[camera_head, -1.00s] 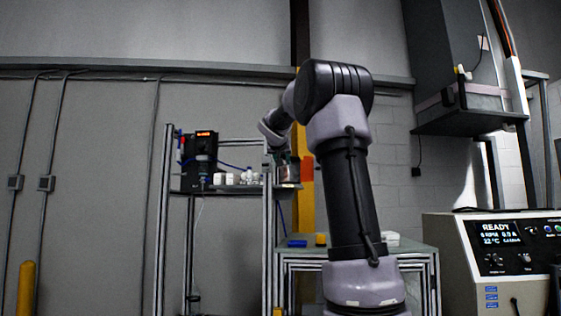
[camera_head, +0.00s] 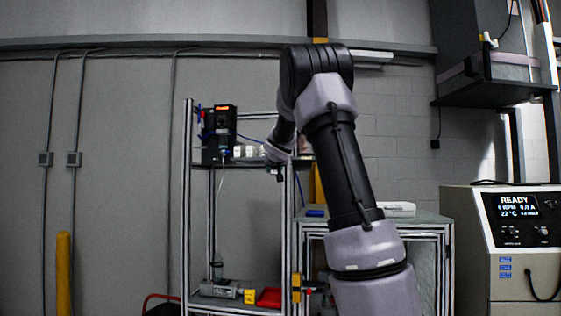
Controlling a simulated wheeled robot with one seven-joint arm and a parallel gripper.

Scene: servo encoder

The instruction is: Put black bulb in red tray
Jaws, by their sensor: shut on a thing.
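The red tray (camera_head: 268,297) lies on the low shelf of the metal frame, at its right side. My arm reaches up and over to the left, and its wrist is in front of the right end of the upper shelf. My gripper (camera_head: 278,172) shows only as a small dark shape below the wrist, well above the red tray. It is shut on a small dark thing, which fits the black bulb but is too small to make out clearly. No other black bulb can be made out.
A black device (camera_head: 218,135) and white containers (camera_head: 244,151) stand on the upper shelf. A grey box (camera_head: 219,289) and a yellow block (camera_head: 249,296) sit left of the red tray. Frame posts flank the shelves. A workbench (camera_head: 430,217) stands to the right.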

